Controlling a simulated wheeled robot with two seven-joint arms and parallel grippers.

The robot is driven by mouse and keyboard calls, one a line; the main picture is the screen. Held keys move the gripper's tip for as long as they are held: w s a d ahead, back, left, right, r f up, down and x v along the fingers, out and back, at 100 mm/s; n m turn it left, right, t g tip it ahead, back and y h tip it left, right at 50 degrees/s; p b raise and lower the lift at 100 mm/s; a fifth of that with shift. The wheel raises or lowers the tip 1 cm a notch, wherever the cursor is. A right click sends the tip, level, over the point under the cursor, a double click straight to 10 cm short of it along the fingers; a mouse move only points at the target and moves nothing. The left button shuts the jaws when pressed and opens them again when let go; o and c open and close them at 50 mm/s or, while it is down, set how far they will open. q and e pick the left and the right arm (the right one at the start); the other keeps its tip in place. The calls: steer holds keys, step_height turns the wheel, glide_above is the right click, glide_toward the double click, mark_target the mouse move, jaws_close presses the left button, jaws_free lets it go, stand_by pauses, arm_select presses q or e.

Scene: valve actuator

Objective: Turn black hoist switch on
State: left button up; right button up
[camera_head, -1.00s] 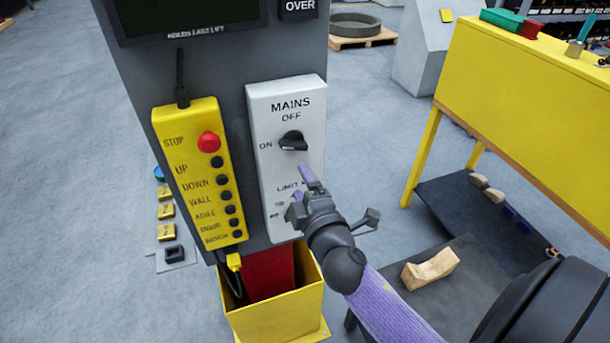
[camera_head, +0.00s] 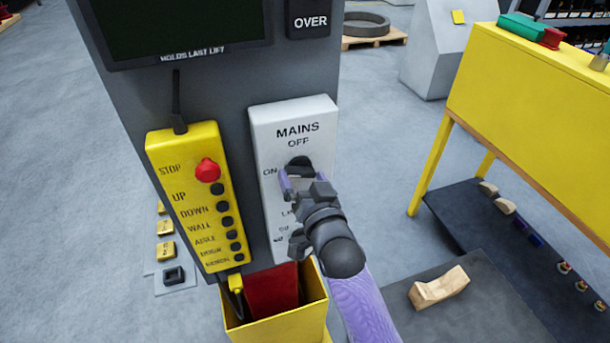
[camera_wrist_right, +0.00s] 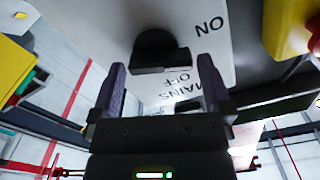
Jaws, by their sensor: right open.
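The black hoist switch (camera_head: 299,167) is a rotary knob on the white MAINS panel (camera_head: 292,113), with OFF printed above it and ON to its left. My right gripper (camera_head: 302,180) is just below and in front of the knob and partly covers it in the head view. In the right wrist view the knob (camera_wrist_right: 158,50) lies ahead between the two open fingers (camera_wrist_right: 162,85), with space on both sides. I cannot tell whether a finger touches it. My left gripper is not in view.
A yellow pendant (camera_head: 190,200) with a red stop button hangs left of the panel on the grey column. A yellow bin (camera_head: 280,330) stands below.

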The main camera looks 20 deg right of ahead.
steer(key=shift+w, duration=0.25)
steer(key=c, duration=0.9)
steer(key=shift+r+n+p, duration=0.15)
steer(key=shift+n+p, duration=0.5)
steer(key=shift+n, duration=0.15)
steer(key=shift+c, duration=0.3)
steer(key=shift+n, duration=0.9)
steer(key=o, duration=1)
steer(key=shift+f, duration=0.2)
steer(key=shift+c, duration=0.2)
steer(key=s, duration=1)
steer(key=shift+d, duration=0.15)
